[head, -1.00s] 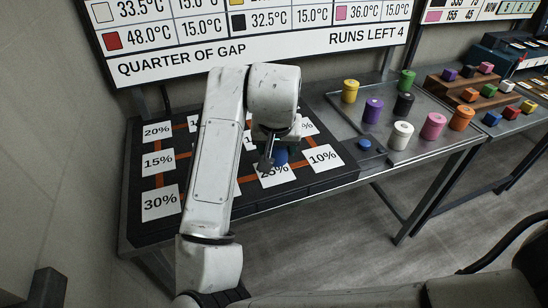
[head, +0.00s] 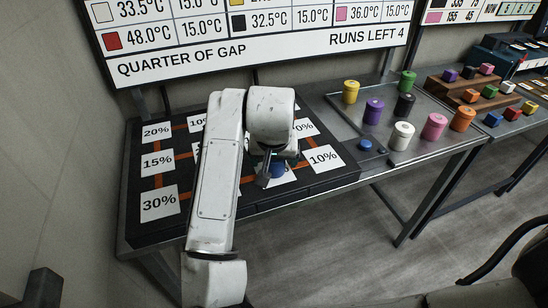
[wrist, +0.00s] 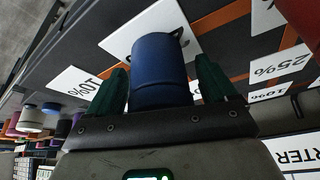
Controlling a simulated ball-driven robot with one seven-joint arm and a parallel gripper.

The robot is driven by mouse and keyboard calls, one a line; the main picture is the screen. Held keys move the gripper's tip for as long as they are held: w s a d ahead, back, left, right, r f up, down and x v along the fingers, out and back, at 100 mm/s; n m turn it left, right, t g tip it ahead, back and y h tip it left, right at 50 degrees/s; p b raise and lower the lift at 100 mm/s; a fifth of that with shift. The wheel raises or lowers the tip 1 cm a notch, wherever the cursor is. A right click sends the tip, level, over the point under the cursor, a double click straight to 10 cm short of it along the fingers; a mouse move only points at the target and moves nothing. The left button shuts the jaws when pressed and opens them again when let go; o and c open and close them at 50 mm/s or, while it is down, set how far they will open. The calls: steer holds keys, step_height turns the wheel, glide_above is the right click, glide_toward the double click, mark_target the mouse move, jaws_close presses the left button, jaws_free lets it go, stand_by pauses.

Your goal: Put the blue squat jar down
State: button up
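The blue squat jar (wrist: 160,72) stands between my gripper's two fingers in the wrist view, its far end against a white card (wrist: 147,20). In the head view the jar (head: 278,170) is over a card on the black board, partly hidden by my gripper (head: 277,173). My gripper (wrist: 163,85) has dark green fingers, one on each side of the jar. A narrow gap shows between the jar and the right finger; the left finger is very close to it. The fingers look slightly open around the jar.
The black board (head: 150,226) carries percentage cards, including 10% (head: 323,158) and 30% (head: 160,203). A tray (head: 440,146) to the right holds several coloured jars, with a small blue piece (head: 365,145) near its left edge. A wall sign stands behind.

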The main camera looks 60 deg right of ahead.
steer(key=shift+r, duration=0.1)
steer(key=shift+r, duration=0.25)
steer(key=p+v, duration=0.1)
steer(key=v, duration=1)
steer(key=shift+a+r+p, duration=0.2)
steer(key=shift+r+p, duration=0.1)
steer(key=shift+p, duration=0.1)
steer(key=shift+s, duration=0.15)
steer(key=shift+c, duration=0.2)
stand_by(1.5)
